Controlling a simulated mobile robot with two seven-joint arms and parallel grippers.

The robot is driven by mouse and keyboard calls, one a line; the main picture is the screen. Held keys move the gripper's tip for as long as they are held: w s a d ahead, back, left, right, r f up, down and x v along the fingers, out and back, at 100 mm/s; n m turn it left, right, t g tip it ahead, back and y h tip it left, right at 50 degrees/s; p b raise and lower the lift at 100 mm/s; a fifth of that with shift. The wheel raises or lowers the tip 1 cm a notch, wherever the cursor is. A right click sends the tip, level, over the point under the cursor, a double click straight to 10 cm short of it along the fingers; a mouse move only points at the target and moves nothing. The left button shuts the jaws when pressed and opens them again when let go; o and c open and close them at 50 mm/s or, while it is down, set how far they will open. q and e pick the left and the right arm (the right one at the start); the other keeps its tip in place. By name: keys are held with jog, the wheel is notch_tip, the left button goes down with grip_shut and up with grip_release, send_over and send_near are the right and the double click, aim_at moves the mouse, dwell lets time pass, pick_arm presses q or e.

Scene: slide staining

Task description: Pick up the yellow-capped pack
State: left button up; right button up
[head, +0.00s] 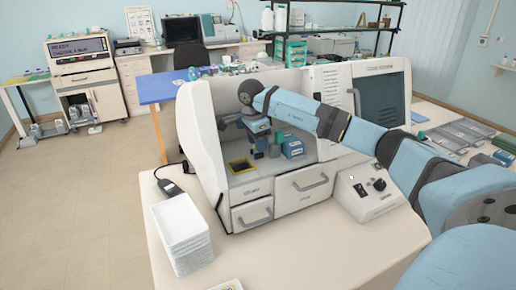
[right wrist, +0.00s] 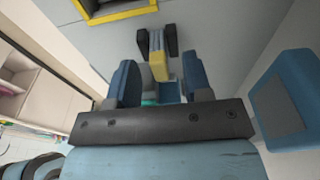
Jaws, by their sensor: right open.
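The yellow-capped pack (right wrist: 158,68) shows in the right wrist view between the two fingers of my right gripper (right wrist: 157,42). Its yellow part faces the camera, and the rest is partly hidden. The dark fingertips stand on either side of it, and I cannot tell whether they touch it. In the head view my right gripper (head: 259,151) points down inside the open bay of the white machine (head: 202,130). The pack cannot be made out clearly there. My left gripper is not in view.
A blue box (head: 292,148) stands right of the gripper; it also shows in the right wrist view (right wrist: 283,102). A yellow-rimmed opening (head: 229,166) lies to the left in the bay floor. White stacked trays (head: 182,232) stand on the table in front.

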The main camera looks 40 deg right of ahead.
jog(key=shift+f, duration=0.1)
jog(key=shift+c, duration=0.4)
grip_shut()
